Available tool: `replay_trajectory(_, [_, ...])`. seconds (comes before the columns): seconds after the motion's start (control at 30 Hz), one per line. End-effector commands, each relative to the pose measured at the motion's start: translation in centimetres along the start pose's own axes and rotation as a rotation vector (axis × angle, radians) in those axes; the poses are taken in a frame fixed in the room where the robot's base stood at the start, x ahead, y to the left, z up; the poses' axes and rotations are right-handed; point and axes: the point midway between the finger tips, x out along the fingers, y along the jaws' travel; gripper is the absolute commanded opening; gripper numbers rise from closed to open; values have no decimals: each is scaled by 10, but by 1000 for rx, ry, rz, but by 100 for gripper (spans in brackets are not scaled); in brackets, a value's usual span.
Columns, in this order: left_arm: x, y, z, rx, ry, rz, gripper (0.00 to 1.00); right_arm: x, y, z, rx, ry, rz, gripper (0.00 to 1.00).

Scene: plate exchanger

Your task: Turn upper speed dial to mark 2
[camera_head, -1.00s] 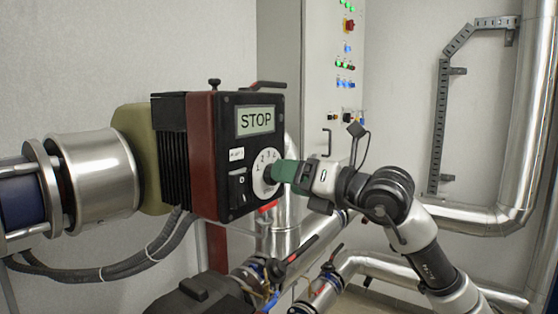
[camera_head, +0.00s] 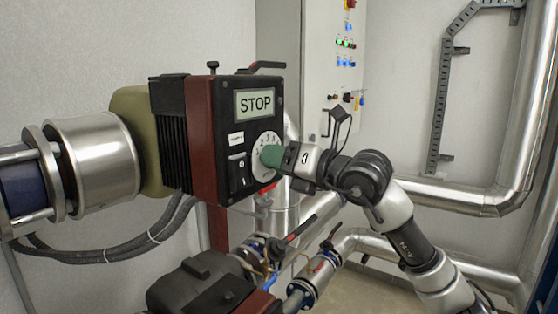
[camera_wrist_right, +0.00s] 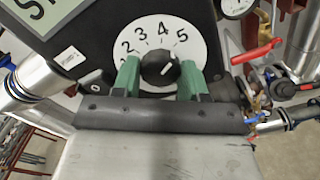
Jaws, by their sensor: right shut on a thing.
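The speed dial is a white disc (camera_wrist_right: 150,46) with black numbers, on the front of a black and dark red control box (camera_head: 202,140). Numbers 2 to 5 read clearly in the right wrist view; the disc's lower part is hidden behind my gripper. Its round black knob (camera_wrist_right: 158,68) bears a short white line, tilted up to the right in that view. My right gripper (camera_wrist_right: 160,75) has its green fingers on either side of the knob and is shut on it. In the head view the right gripper (camera_head: 271,156) covers the knob. My left gripper is not in view.
The box's display (camera_head: 256,102) reads STOP, and a black rocker switch (camera_head: 238,172) sits left of the dial. A red-handled valve (camera_head: 300,230) and steel pipes lie below. A grey cabinet (camera_head: 330,70) stands behind. The floor at lower right is partly clear.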

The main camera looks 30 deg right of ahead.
Motion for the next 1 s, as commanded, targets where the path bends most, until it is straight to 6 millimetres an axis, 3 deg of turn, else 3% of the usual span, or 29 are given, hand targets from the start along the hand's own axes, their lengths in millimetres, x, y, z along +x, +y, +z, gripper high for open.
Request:
replay_trajectory(0.37, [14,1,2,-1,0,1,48,0,-1,-2,-125,-2,0,19])
replay_trajectory(1.0, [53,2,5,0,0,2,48,0,-2,-1,-707,-1,-1,19])
